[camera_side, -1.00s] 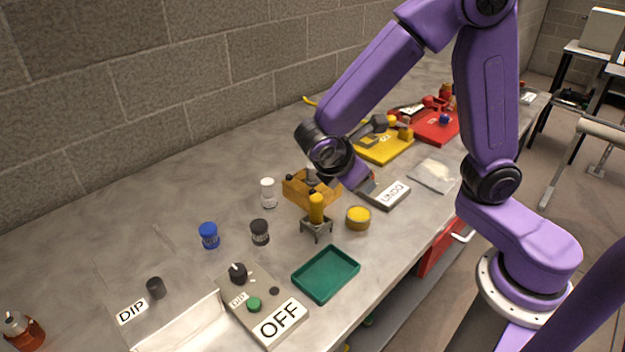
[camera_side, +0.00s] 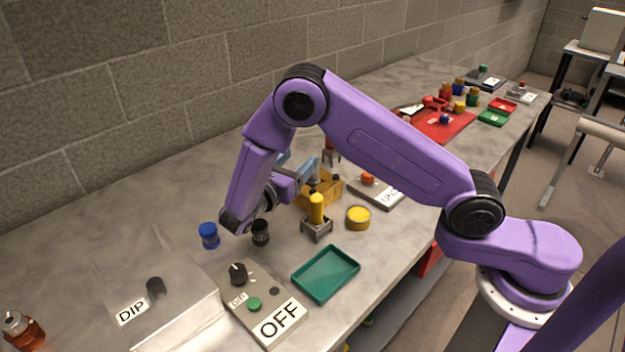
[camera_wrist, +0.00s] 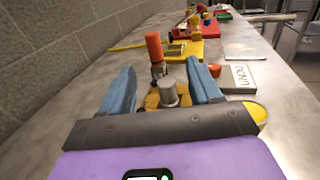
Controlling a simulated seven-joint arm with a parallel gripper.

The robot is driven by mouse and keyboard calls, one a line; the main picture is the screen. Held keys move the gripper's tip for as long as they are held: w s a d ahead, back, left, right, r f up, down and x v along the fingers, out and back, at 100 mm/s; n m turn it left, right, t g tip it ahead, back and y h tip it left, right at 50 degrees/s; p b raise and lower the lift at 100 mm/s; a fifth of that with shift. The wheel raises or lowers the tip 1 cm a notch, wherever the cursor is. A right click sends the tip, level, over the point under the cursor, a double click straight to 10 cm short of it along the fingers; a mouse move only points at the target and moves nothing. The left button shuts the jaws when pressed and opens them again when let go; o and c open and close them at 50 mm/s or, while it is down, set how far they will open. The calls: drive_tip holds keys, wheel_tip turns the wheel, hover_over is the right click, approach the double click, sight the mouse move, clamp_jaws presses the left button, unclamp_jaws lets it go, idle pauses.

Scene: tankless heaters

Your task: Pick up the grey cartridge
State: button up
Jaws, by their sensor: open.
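A grey cartridge (camera_wrist: 168,92), a short upright cylinder, shows in the wrist view between my fingers. It appears to stand at the yellow wooden block (camera_side: 328,190); its base is hidden. My gripper (camera_wrist: 162,72) is open, with its two blue fingers apart on either side of the cartridge in the picture. I cannot tell whether they touch it. In the side view, my gripper (camera_side: 300,167) points right from the wrist and is close above the block. The cartridge is hard to make out there behind the fingers.
An orange-topped cylinder (camera_wrist: 154,48) on a small stand is just beyond the cartridge. A yellow cylinder (camera_side: 316,207) on a stand, a yellow round tin (camera_side: 358,217) and a green tray (camera_side: 326,274) are nearby. A blue-lidded jar (camera_side: 209,235) and dark jar (camera_side: 260,231) sit left.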

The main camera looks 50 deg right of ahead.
sight(307, 186)
wheel_tip(307, 186, down, 7)
drive_tip(key=shift+r, duration=0.2)
drive_tip(key=x, duration=0.5)
drive_tip(key=shift+d, duration=0.1)
drive_tip(key=shift+c, duration=0.3)
drive_tip(key=c, duration=1.1)
drive_tip(key=shift+r, duration=0.1)
